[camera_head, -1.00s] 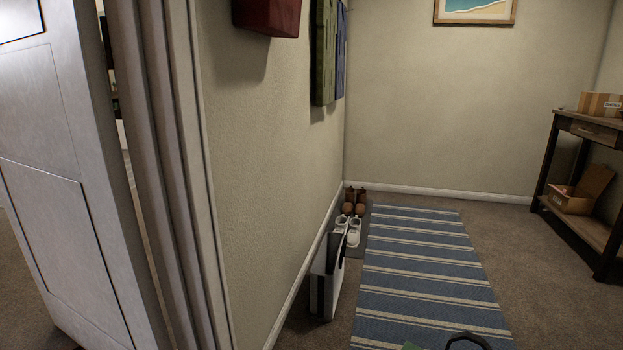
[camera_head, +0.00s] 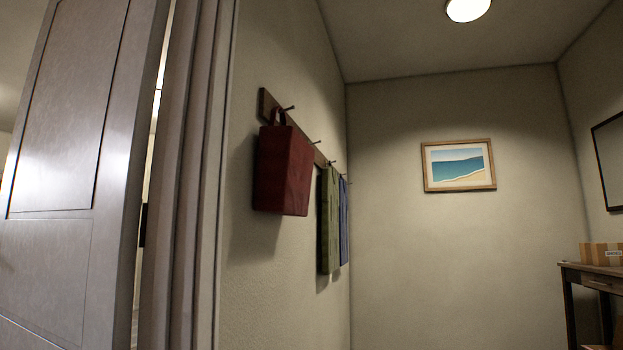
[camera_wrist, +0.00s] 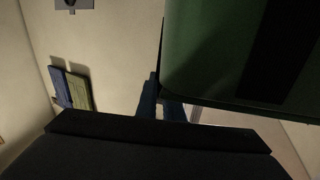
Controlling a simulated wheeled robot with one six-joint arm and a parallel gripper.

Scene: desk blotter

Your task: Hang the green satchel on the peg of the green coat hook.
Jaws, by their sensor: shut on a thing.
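The green satchel (camera_wrist: 210,60), with a dark stripe, fills the upper right of the wrist view. My gripper (camera_wrist: 160,108) is shut on it, though the contact is mostly hidden. Neither shows in the head view. On the left wall, a wooden rack (camera_head: 264,104) carries several pegs. A flat green bag (camera_head: 327,220) hangs there and also shows in the wrist view (camera_wrist: 80,92). I see no hook that is clearly green. A small grey plate (camera_wrist: 88,4) with a dark knob is cut off at the wrist view's top edge.
A red bag (camera_head: 284,170) hangs at the rack's near end, and a blue bag (camera_head: 344,222) hangs beyond the green one. A door (camera_head: 70,180) and its frame stand close on the left. A side table (camera_head: 590,268) with a box (camera_head: 600,254) stands at right.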

